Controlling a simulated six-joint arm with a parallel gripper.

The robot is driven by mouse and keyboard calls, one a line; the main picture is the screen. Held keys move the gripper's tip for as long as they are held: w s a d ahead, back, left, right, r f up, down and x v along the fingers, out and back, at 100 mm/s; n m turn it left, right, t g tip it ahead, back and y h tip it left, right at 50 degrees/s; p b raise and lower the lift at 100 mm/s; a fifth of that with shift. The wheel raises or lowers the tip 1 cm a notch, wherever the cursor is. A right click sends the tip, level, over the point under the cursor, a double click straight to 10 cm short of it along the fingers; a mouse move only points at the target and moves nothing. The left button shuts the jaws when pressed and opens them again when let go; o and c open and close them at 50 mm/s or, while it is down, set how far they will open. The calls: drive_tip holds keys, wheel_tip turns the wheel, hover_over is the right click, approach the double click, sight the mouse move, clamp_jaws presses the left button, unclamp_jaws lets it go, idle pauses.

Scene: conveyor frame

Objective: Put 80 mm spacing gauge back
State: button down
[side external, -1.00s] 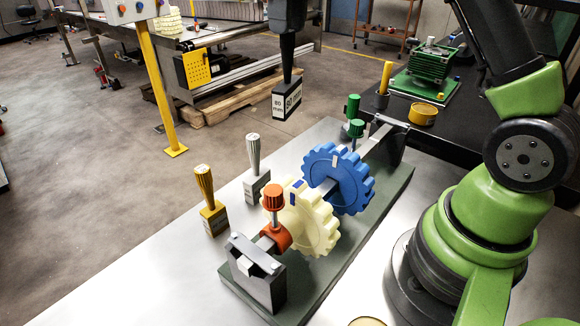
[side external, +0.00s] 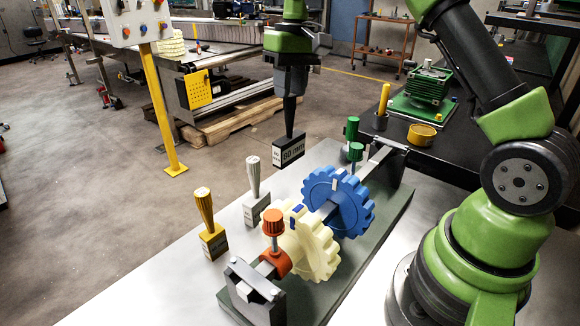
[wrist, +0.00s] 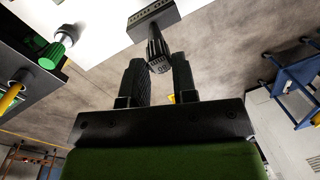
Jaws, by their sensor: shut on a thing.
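The 80 mm spacing gauge (side external: 288,152) is a black block with white labels and a dark upright handle. My gripper (side external: 291,100) is shut on its handle. The gauge is upright beside the far left edge of the pale table; I cannot tell whether its base touches the table. In the wrist view the gauge's block (wrist: 152,20) lies beyond the fingers of my gripper (wrist: 160,72), with the ribbed handle running back between them. A silver-handled gauge (side external: 255,205) and a yellow-handled gauge (side external: 211,238) stand on the table, nearer the camera.
A shaft carries a blue gear (side external: 338,203) and a cream gear (side external: 310,250), with an orange-knobbed collar (side external: 275,262) and a green-knobbed collar (side external: 355,153), on a dark green base (side external: 385,215). A yellow ring (side external: 421,135) lies on the black bench. Table left of the gauges is clear.

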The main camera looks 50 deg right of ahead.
sight(289, 137)
wheel_tip(289, 137, down, 8)
drive_tip(key=shift+f, duration=0.35)
drive_tip(key=c, duration=0.9)
unclamp_jaws()
wheel_tip(289, 137, up, 12)
drive_tip(key=d, duration=0.2)
drive_tip(key=s+a+r+t, duration=0.2)
drive_tip(key=s+a+r, duration=0.3)
drive_tip(key=r, duration=0.2)
drive_tip(key=s+a+f+t, duration=0.1)
drive_tip(key=s+a+t, duration=0.1)
drive_tip(key=s, duration=0.7)
drive_tip(key=s+a+f+t, duration=0.1)
drive_tip(key=s+a+t, duration=0.2)
drive_tip(key=s, duration=0.6)
drive_tip(key=shift+s+a+m, duration=0.15)
drive_tip(key=shift+a+m, duration=0.25)
drive_tip(key=shift+a, duration=0.75)
